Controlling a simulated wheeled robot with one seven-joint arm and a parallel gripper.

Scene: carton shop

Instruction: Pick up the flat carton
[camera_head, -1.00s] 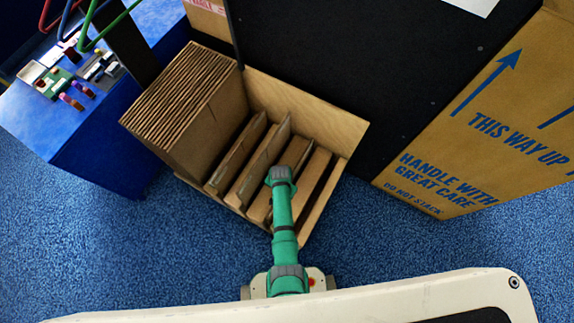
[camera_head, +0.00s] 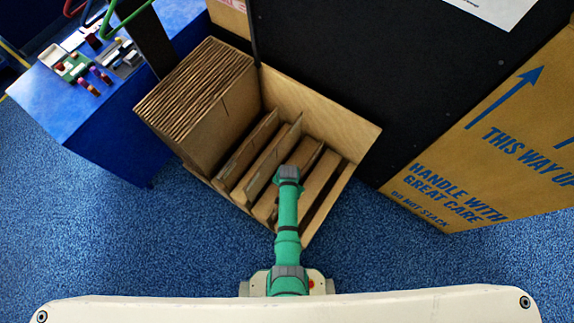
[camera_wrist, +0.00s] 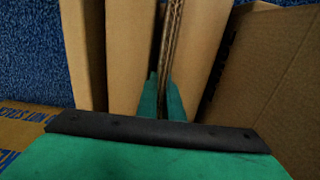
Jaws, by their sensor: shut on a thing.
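Several flat cartons (camera_head: 264,162) stand on edge in a wooden rack (camera_head: 345,118) on the floor. In the wrist view, my gripper (camera_wrist: 164,98) is shut on one flat carton (camera_wrist: 172,40), seen edge-on as a thin corrugated strip between the green fingers. The carton is upright, with other brown sheets on both sides. In the head view my green arm reaches over the front of the rack, and the wrist hides the fingers and most of the held carton. I cannot tell whether its lower edge touches the rack.
A thick stack of folded cardboard (camera_head: 197,95) fills the rack's left part. A blue table (camera_head: 90,125) with small items stands at the left. A black panel (camera_head: 340,60) rises behind, and a large printed carton (camera_head: 500,150) stands right. Blue carpet is clear in front.

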